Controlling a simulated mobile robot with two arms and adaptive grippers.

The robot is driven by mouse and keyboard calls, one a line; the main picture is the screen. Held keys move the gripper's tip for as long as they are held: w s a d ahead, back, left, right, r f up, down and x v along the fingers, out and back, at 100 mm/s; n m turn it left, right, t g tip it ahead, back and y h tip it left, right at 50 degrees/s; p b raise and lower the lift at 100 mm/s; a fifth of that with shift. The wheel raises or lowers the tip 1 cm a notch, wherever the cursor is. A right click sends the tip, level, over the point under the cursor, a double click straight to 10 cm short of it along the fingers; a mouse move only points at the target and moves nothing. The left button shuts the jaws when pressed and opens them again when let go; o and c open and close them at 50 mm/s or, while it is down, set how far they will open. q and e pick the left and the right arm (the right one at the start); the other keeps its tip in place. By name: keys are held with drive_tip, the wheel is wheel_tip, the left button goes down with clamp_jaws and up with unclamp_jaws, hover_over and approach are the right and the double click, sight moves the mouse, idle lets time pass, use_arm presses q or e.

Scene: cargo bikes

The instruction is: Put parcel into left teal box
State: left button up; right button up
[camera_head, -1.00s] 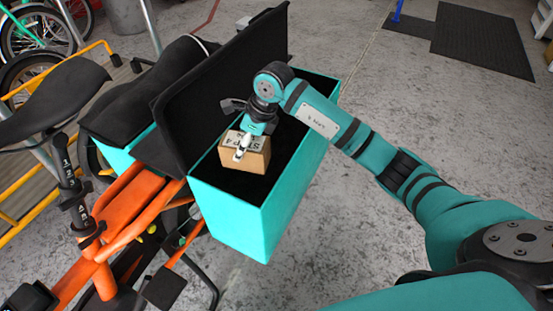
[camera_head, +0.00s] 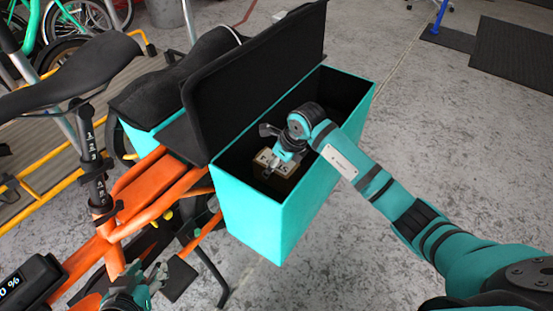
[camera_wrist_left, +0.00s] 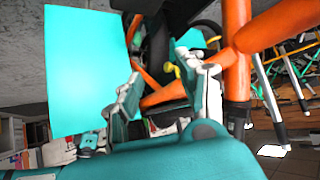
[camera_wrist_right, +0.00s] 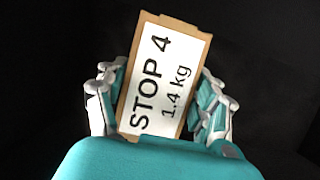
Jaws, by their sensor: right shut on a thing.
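The parcel (camera_head: 277,165) is a small brown carton with a white label. In the right wrist view the label on the parcel (camera_wrist_right: 157,80) reads "STOP 4, 1.4 kg". My right gripper (camera_head: 272,160) is shut on it, one finger at each side, and holds it inside the open teal box (camera_head: 252,219). Whether the parcel touches the box floor cannot be told. My left gripper (camera_head: 155,277) is low beside the orange bike frame; in the left wrist view its fingers (camera_wrist_left: 160,72) are apart and empty. The teal box also shows there (camera_wrist_left: 86,70).
The box's black lid (camera_head: 262,75) stands open on its bike side. A second teal box (camera_head: 142,139) with a closed black top lies across the orange frame (camera_head: 150,185). A saddle (camera_head: 65,75) is at left.

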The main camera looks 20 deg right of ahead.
wheel_tip(320, 180, down, 4)
drive_tip(key=shift+w+r+b, duration=0.1)
drive_tip(key=shift+r+b, duration=0.15)
drive_tip(key=shift+b, duration=0.3)
drive_tip(key=shift+f, duration=0.1)
drive_tip(key=o, duration=1.3)
drive_tip(key=shift+f, duration=0.25)
use_arm(q)
drive_tip(key=w+r+t, duration=0.1)
drive_tip(key=w+d+r+t, duration=0.1)
drive_tip(key=w+r+t+h, duration=0.1)
drive_tip(key=r, duration=0.1)
drive_tip(key=shift+w+d, duration=0.25)
drive_tip(key=shift+d, duration=0.05)
use_arm(e)
drive_tip(key=o, duration=0.5)
drive_tip(key=shift+r, duration=0.1)
drive_tip(key=shift+c, duration=0.2)
drive_tip(key=shift+r, duration=0.1)
